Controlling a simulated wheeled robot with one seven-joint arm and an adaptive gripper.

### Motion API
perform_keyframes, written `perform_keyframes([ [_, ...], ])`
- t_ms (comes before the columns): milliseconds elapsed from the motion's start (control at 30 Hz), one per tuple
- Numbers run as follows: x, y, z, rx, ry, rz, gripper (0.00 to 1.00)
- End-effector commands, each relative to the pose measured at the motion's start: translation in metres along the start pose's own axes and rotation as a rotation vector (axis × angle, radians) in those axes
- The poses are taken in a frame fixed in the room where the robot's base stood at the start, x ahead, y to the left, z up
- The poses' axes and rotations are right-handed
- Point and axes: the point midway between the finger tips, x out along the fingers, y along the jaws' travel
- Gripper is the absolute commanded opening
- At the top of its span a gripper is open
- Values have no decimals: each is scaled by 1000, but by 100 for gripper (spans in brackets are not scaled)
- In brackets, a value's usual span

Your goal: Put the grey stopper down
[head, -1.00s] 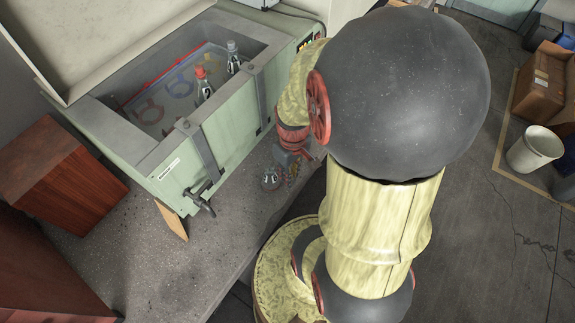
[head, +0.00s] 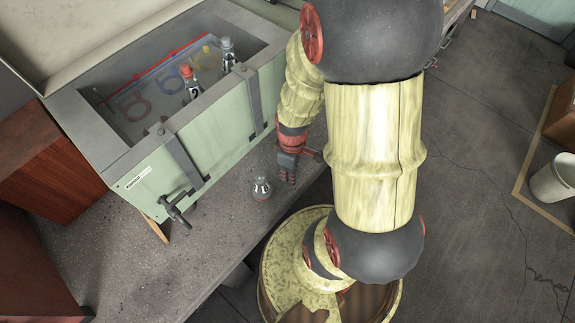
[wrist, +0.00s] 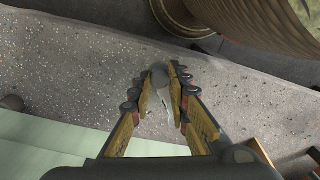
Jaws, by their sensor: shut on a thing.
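My gripper (wrist: 161,84) is shut on a small grey round thing, which looks like the grey stopper (wrist: 160,75), held between the fingertips in the wrist view. A pale, shiny part shows just below it between the fingers; I cannot tell what it belongs to. In the head view my gripper (head: 288,178) points down over the bench near its front edge, and the stopper cannot be made out there. A small flask with a white label (head: 261,188) stands on the bench just left of my gripper.
A green open chest (head: 150,185) stands behind on the bench (head: 200,235), holding a red-capped bottle (head: 190,82) and a grey-capped bottle (head: 227,55). A brown wooden box (head: 45,150) is at left.

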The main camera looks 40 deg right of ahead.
Motion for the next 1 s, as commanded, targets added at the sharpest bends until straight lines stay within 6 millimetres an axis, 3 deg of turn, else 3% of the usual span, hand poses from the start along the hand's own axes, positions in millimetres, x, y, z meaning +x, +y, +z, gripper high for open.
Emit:
perform_keyframes([
  [367,39,76,-30,2,-1,-1,6],
  [533,69,99,-40,1,-2,-2,6],
  [700,85,114,-46,1,-1,0,6],
  [867,91,120,-48,0,0,0,6],
  [1000,107,122,-49,0,-2,-2,6],
])
